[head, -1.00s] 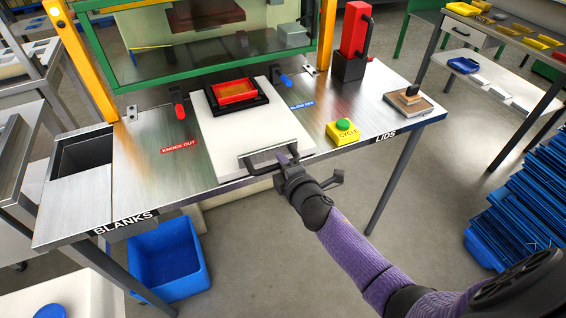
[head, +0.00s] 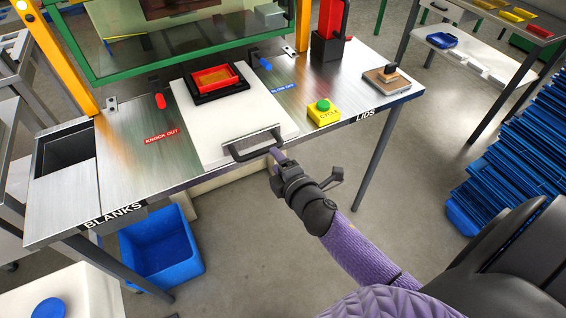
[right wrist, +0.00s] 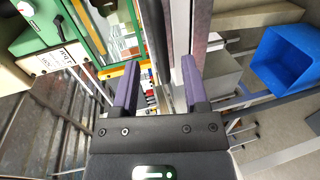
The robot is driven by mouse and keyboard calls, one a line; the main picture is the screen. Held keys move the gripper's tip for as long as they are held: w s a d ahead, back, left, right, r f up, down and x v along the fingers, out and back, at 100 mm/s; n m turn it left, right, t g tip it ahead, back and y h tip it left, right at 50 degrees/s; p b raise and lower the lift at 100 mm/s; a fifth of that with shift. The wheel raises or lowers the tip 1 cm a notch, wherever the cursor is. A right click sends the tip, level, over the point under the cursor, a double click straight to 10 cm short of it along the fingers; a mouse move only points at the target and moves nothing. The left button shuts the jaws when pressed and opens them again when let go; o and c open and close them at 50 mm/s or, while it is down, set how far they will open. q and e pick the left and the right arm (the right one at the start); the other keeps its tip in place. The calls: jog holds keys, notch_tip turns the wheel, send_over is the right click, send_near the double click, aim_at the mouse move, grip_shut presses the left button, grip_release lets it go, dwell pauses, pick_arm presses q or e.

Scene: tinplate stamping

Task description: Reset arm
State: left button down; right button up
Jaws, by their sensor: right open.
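My right gripper (head: 276,160) is at the front edge of the press table, just in front of the dark handle (head: 252,146) of the white sliding plate (head: 235,125). In the right wrist view its two purple fingers (right wrist: 160,85) stand apart with nothing held between them. I cannot tell from the head view whether a finger touches the handle. My left gripper is not in view.
A red die (head: 214,77) in a black frame sits on the plate. The green CYCLE button (head: 323,105), red knob (head: 160,101) and blue knob (head: 264,65) are on the table (head: 120,170). A blue bin (head: 160,250) stands below.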

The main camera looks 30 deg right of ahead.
jog(key=v, duration=0.3)
jog(key=shift+s+r, duration=0.1)
jog(key=shift+s, duration=0.3)
jog(key=s+a+f+m+g, duration=0.1)
jog(key=s+f+m+g, duration=0.3)
jog(key=s+f, duration=0.5)
jog(key=s+a+f+m+g, duration=0.1)
jog(key=s+f+m+g, duration=0.35)
jog(key=f, duration=0.85)
jog(key=s+f+m+g, duration=0.3)
jog(key=s+f, duration=0.1)
jog(key=s, duration=0.6)
jog(key=s+a+f+m+g, duration=0.1)
jog(key=s+f+m+g, duration=0.2)
jog(key=s, duration=0.8)
jog(key=shift+f+y, duration=0.3)
jog(key=shift+f, duration=0.2)
